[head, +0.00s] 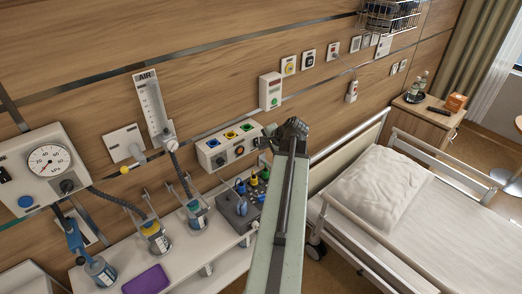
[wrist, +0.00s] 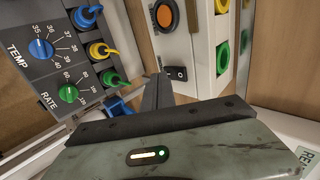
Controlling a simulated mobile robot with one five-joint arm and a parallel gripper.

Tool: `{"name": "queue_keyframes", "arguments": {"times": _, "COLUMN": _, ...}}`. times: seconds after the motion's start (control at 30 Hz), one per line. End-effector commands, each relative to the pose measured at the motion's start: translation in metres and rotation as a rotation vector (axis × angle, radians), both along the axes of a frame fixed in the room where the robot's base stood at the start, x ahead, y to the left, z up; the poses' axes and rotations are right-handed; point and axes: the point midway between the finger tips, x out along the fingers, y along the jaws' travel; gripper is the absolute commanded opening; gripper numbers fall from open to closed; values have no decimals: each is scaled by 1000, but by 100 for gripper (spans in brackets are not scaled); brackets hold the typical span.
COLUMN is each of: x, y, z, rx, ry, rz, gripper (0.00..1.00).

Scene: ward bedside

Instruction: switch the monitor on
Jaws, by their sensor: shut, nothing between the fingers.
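A white wall unit (head: 212,156) with blue, green and yellow sockets is on the wall left of my gripper (head: 266,138) in the head view. In the wrist view, the white unit (wrist: 206,52) shows an orange round button (wrist: 164,16) and a small black rocker switch (wrist: 176,73). My gripper (wrist: 161,76) is shut and empty, its tips just left of the rocker switch. I cannot tell whether they touch it, nor which way the rocker is set. No lit screen shows, and I cannot tell which unit is the monitor.
A dark box with TEMP and RATE knobs (wrist: 52,60) and coloured plugs is close on the left in the wrist view. In the head view, a white shelf (head: 196,256) with jars runs below. The bed (head: 440,230) is on the right.

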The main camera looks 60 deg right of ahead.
Motion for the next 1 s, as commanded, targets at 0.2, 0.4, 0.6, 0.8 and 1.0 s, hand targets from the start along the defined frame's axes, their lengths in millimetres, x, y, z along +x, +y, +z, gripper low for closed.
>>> {"name": "queue_keyframes", "arguments": {"times": 0.2, "x": 1, "y": -6, "z": 0, "rx": -1, "ry": 0, "rz": -6, "gripper": 0}}
{"name": "queue_keyframes", "arguments": {"times": 0.4, "x": 2, "y": -5, "z": 0, "rx": 0, "ry": -1, "rz": -4, "gripper": 0}}
{"name": "queue_keyframes", "arguments": {"times": 0.6, "x": 5, "y": -4, "z": -1, "rx": -3, "ry": -11, "rz": -1, "gripper": 0}}
{"name": "queue_keyframes", "arguments": {"times": 0.8, "x": 3, "y": -5, "z": 1, "rx": -3, "ry": -9, "rz": -4, "gripper": 0}}
{"name": "queue_keyframes", "arguments": {"times": 1.0, "x": 3, "y": -5, "z": 12, "rx": -3, "ry": -9, "rz": -4, "gripper": 0}}
